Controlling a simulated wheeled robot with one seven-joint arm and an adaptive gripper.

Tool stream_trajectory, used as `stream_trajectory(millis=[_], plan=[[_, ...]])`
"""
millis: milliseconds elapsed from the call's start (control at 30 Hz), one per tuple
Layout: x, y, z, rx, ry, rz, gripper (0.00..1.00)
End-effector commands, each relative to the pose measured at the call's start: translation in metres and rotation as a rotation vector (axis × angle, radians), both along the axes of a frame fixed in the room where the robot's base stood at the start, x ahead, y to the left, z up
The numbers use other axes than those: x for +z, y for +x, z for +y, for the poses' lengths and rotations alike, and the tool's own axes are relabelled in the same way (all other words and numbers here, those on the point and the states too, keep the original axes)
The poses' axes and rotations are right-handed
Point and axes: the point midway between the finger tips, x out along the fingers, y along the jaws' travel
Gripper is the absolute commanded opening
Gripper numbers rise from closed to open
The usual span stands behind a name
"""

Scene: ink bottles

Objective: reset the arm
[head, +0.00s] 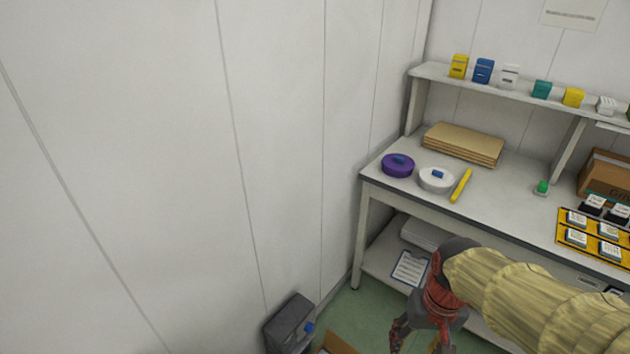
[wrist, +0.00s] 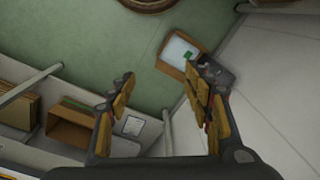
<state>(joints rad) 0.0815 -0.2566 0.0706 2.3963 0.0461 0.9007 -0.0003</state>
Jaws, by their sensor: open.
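My gripper (head: 418,343) hangs at the end of my arm, low in the head view, in front of the workbench (head: 480,205) and below its top. Its fingertips are partly cut off by the lower edge there. In the wrist view my gripper (wrist: 162,82) shows its two fingers spread wide apart. Nothing is between the fingers; the green floor (wrist: 150,50) lies beyond them. My arm, in a pale yellow sleeve, comes in from the right of the head view.
A dark bin (head: 290,322) stands by the white wall (head: 150,180), beside an open cardboard box (wrist: 172,62). On the bench are a purple tape roll (head: 398,165), a white one (head: 436,179), flat cardboard (head: 463,144) and a yellow tray (head: 563,239) with ink bottles. Green floor is clear between.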

Motion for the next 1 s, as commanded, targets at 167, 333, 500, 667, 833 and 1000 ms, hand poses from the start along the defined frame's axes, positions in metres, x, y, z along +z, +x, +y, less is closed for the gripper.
stream_trajectory(millis=[167, 333, 500, 667, 833, 1000], plan=[[0.044, -0.018, -0.001, 0.044, -0.043, -0.136, 0.51], [0.084, -0.031, 0.005, 0.066, -0.058, -0.273, 0.51], [0.124, -0.037, 0.010, 0.082, -0.062, -0.398, 0.51], [0.142, -0.041, 0.013, 0.091, -0.063, -0.454, 0.51], [0.145, -0.042, 0.014, 0.096, -0.063, -0.462, 0.51], [0.145, -0.042, 0.014, 0.096, -0.063, -0.462, 0.51]])
